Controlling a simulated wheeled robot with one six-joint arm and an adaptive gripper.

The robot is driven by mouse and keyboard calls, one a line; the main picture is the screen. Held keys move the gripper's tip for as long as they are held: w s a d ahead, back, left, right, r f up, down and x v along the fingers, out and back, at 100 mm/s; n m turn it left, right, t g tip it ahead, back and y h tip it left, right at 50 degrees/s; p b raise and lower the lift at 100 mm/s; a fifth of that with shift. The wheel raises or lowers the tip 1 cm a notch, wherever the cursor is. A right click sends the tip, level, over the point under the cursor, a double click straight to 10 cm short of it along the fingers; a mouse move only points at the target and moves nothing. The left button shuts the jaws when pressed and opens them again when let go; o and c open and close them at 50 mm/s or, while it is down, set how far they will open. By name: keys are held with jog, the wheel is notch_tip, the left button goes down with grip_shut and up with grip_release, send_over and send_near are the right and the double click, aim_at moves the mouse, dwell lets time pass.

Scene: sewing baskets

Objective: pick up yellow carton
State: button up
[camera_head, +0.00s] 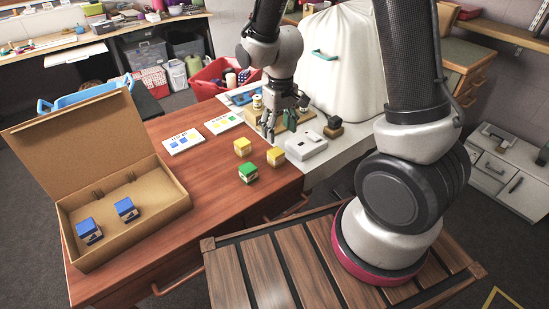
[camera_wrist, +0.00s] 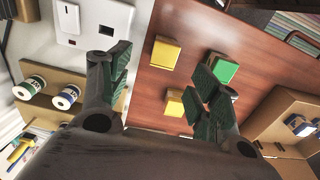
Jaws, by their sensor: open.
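Two yellow-topped cartons stand on the brown wooden desk in the head view, one at the back (camera_head: 243,147) and one nearer the front right (camera_head: 276,157). In the wrist view one yellow carton (camera_wrist: 164,54) lies between and beyond my fingers, and the other (camera_wrist: 174,103) is near the right finger, which partly crowds it. A green-topped carton (camera_head: 248,173) stands close by and also shows in the wrist view (camera_wrist: 223,69). My gripper (camera_head: 268,132) is open and empty, pointing down above the desk, behind and apart from the cartons in the head view.
An open cardboard box (camera_head: 178,199) on the left holds two blue cartons (camera_head: 126,209). Two white cards (camera_head: 184,140) lie behind the cartons. A white switch box (camera_head: 306,146) is to the right. Thread spools (camera_wrist: 66,97) stand on a wooden holder. The desk's front area is clear.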

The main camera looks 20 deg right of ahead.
aim_at(275, 151)
jog(key=f, duration=0.7)
jog(key=a+f, duration=0.1)
jog(key=f, duration=0.3)
jog(key=shift+w, duration=0.1)
jog(key=c, duration=1.1)
